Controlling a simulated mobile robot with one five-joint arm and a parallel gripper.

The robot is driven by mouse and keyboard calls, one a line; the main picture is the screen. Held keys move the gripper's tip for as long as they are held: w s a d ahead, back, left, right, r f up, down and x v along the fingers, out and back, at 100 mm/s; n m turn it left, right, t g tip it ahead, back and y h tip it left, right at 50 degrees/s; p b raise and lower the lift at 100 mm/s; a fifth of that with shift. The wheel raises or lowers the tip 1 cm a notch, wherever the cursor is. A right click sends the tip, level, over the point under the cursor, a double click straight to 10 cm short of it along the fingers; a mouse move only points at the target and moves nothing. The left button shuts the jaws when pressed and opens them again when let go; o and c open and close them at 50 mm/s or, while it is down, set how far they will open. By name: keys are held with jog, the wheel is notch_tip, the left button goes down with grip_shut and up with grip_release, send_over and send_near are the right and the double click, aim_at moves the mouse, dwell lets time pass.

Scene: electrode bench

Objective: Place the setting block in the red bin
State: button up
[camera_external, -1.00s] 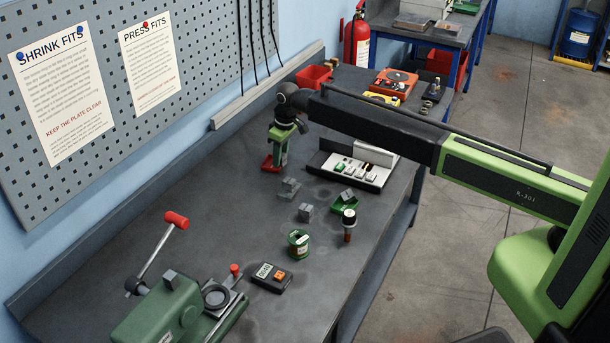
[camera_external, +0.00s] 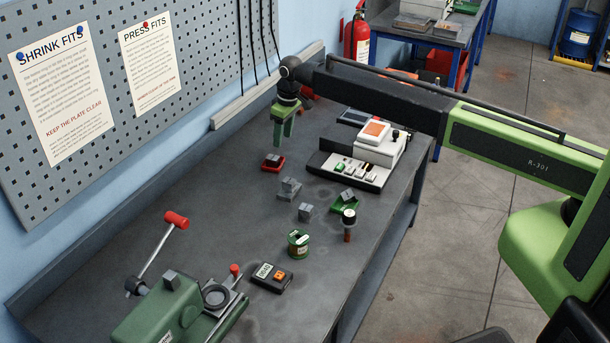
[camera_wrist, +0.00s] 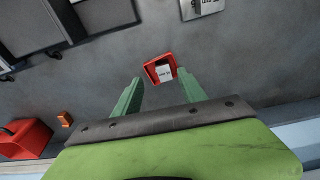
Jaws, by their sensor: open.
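The small red bin (camera_external: 279,169) stands on the bench below my gripper, and it also shows in the wrist view (camera_wrist: 150,66). A dark grey block (camera_external: 272,158), which I take to be the setting block, sits inside it. In the wrist view the block (camera_wrist: 164,73) has a pale, labelled top. My gripper (camera_external: 283,143) hangs above the bin with its fingers apart and empty. In the wrist view my gripper (camera_wrist: 160,77) has a finger on either side of the bin.
A stepped grey block (camera_external: 289,189) and a grey cube (camera_external: 306,212) lie nearer the camera. A green bin (camera_external: 345,206) holds another grey block. A white instrument (camera_external: 377,145) stands to the right. A larger red container (camera_wrist: 25,138) shows in the wrist view.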

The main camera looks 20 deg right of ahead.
jog(key=r+p, duration=0.2)
jog(key=r, duration=0.1)
jog(key=shift+s+d+r, duration=0.2)
jog(key=shift+r, duration=0.1)
jog(key=s+d+m, duration=0.1)
jog(key=s+d, duration=0.1)
jog(key=d, duration=0.8)
jog(key=s+d+m, duration=0.2)
jog(key=d, duration=0.9)
jog(key=s+d+m, duration=0.1)
jog(key=s+d, duration=0.1)
jog(key=d, duration=0.9)
jog(key=shift+s+d+f+m+h, duration=0.1)
jog(key=shift+f+m+h, duration=0.05)
jog(key=shift+m+h, duration=0.2)
jog(key=s+d+m+g, duration=0.1)
jog(key=s+d+m, duration=0.1)
jog(key=s+d, duration=0.65)
jog(key=s+d+m, duration=0.2)
jog(key=s+d, duration=0.3)
jog(key=d, duration=0.7)
notch_tip(320, 180, down, 7)
jog(key=b, duration=0.7)
